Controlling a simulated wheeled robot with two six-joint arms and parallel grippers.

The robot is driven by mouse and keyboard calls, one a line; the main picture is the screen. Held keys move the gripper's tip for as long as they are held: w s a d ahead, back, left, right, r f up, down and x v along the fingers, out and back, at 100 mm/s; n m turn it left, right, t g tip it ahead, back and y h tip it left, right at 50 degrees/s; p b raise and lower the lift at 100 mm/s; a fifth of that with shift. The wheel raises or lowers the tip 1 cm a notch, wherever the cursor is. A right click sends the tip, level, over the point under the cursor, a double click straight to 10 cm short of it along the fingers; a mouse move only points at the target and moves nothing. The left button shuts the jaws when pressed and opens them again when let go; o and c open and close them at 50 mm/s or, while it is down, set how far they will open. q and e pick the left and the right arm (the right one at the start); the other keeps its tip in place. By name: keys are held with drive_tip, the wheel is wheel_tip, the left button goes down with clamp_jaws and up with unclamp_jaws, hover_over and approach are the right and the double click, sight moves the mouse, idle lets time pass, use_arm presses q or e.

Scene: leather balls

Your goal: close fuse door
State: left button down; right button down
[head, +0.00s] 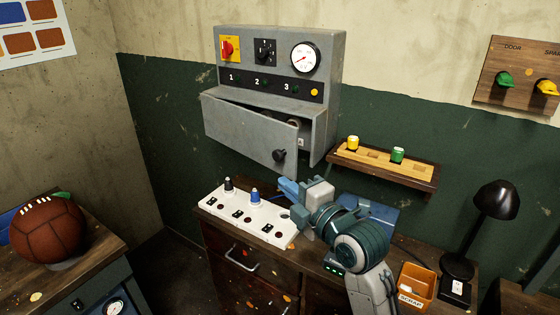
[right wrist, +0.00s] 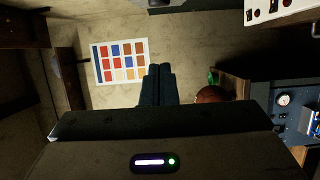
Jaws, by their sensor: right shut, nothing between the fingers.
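The fuse door (head: 248,130) is a grey metal flap on the lower front of the grey wall cabinet (head: 322,132). It stands ajar, with its right edge swung out and a dark gap behind it. A black knob (head: 279,155) sits near its free right edge. My right gripper (head: 286,186) is below the knob, apart from the door, over the bench. Its fingers are together and empty, as the right wrist view also shows (right wrist: 158,86). I cannot make out the door in the right wrist view. My left gripper is not in view.
A white switch panel (head: 262,232) with a black and a blue peg lies below the door. A wooden shelf (head: 385,173) with yellow and green pieces is right of the cabinet. A black lamp (head: 495,200) and orange scrap bin (head: 416,284) stand right. A leather ball (head: 47,230) is far left.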

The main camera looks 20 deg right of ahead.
sight(281, 164)
drive_tip(key=w+d+p, duration=0.1)
drive_tip(key=w+p, duration=0.3)
drive_tip(key=w, duration=0.6)
drive_tip(key=shift+d+f+p, duration=0.2)
drive_tip(key=shift+f+p, duration=0.05)
drive_tip(key=shift+p, duration=0.1)
drive_tip(key=shift+s, duration=0.1)
drive_tip(key=w+d+n+y+b, duration=0.1)
drive_tip(key=w+d+b, duration=0.2)
drive_tip(key=d+b, duration=0.4)
drive_tip(key=shift+w+r+g+y, duration=0.3)
